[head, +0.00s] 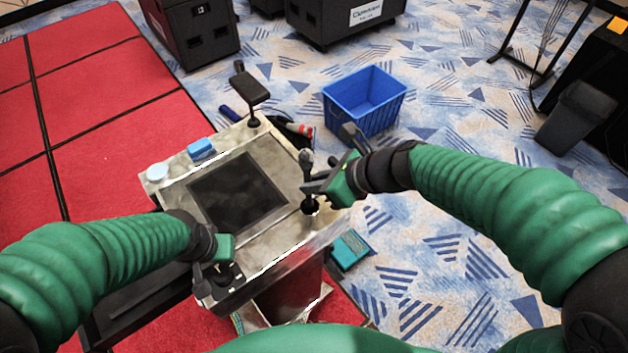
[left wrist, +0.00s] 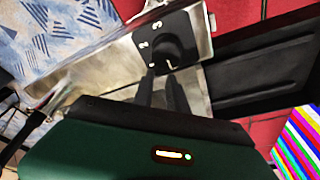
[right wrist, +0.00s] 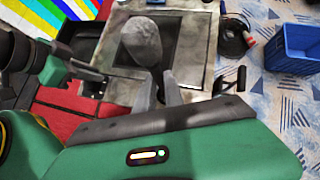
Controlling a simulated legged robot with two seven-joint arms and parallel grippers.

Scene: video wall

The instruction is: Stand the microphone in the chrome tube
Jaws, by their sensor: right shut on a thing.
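The microphone (head: 307,160) has a rounded grey head and stands roughly upright at the right side of the console; its head also shows large in the right wrist view (right wrist: 143,40). My right gripper (head: 320,183) is shut on the microphone below its head; the fingers hide part of the handle. A dark round fitting (head: 310,206) sits on the console under the microphone. I cannot tell whether the microphone touches it, and I cannot make out the chrome tube clearly. My left gripper (head: 218,274) is empty, fingers slightly apart, over the console's front-left corner, by a black knob (left wrist: 175,50).
The metal console (head: 285,160) carries a dark screen (head: 238,195), a blue block (head: 202,148), a white round thing (head: 157,172) and a dark paddle on a stem (head: 250,86). A blue crate (head: 364,112) and a teal box (head: 350,248) are on the floor to the right.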

